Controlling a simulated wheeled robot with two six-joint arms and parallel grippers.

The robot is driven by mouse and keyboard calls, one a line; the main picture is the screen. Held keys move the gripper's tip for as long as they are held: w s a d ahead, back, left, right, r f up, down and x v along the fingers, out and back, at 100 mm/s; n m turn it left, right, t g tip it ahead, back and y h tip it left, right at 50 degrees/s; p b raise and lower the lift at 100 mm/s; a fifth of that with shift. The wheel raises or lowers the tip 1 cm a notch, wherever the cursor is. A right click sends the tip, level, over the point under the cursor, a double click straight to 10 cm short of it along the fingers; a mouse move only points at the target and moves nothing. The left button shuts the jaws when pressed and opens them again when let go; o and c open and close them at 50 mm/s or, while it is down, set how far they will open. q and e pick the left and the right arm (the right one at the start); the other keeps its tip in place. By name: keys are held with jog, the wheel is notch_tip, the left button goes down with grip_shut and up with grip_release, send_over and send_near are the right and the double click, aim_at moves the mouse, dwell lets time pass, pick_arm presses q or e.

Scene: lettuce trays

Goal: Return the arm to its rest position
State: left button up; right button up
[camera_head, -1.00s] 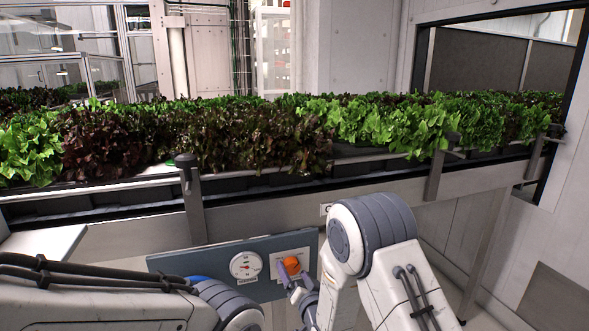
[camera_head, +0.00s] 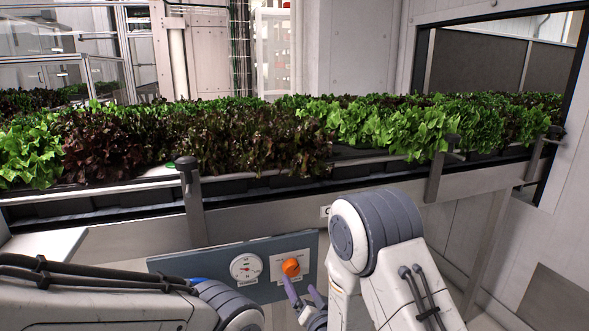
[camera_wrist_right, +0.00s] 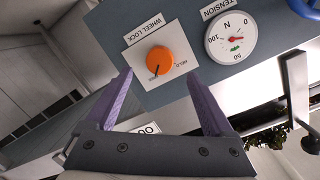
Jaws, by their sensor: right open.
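My right gripper (camera_head: 301,286) is open and empty, just below and to the right of an orange knob (camera_head: 291,267) on a blue-grey panel. In the right wrist view its two purple fingers (camera_wrist_right: 158,80) are spread, with the orange knob (camera_wrist_right: 158,61) between and beyond their tips, apart from them.
The panel (camera_head: 208,264) also carries a round tension dial (camera_head: 245,267). Behind it, lettuce rows (camera_head: 250,135) stand in a long trough with a metal rail and grey posts (camera_head: 190,200). A blue ring (camera_wrist_right: 307,8) shows at the wrist view's upper right corner.

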aim_at(292, 272)
jog(key=f+v, duration=0.1)
jog(key=v, duration=0.3)
jog(key=x, duration=0.7)
jog(key=r+x, duration=0.1)
jog(key=x, duration=0.2)
jog(key=shift+w+a+b, duration=0.1)
jog(key=shift+w+b, duration=0.15)
jog(key=shift+b, duration=0.1)
jog(key=shift+s+n+p, duration=0.2)
jog(key=shift+n+p, duration=0.2)
jog(key=shift+n, duration=0.1)
jog(key=shift+r+n, duration=0.1)
jog(key=shift+n, duration=0.4)
jog(key=n+h+p, duration=0.1)
jog(key=n+p, duration=0.1)
jog(key=n, duration=0.3)
jog(key=shift+n+t, duration=0.3)
jog(key=shift+t, duration=0.1)
jog(key=n, duration=0.3)
jog(key=shift+n+h, duration=0.4)
jog(key=n, duration=0.2)
jog(key=n+t, duration=0.1)
jog(key=n, duration=0.2)
jog(key=shift+f+p, duration=0.25)
jog(key=shift+p, duration=0.1)
jog(key=shift+s+d, duration=0.25)
jog(key=shift+s, duration=0.85)
jog(key=shift+s+d, duration=0.2)
jog(key=shift+s, duration=0.95)
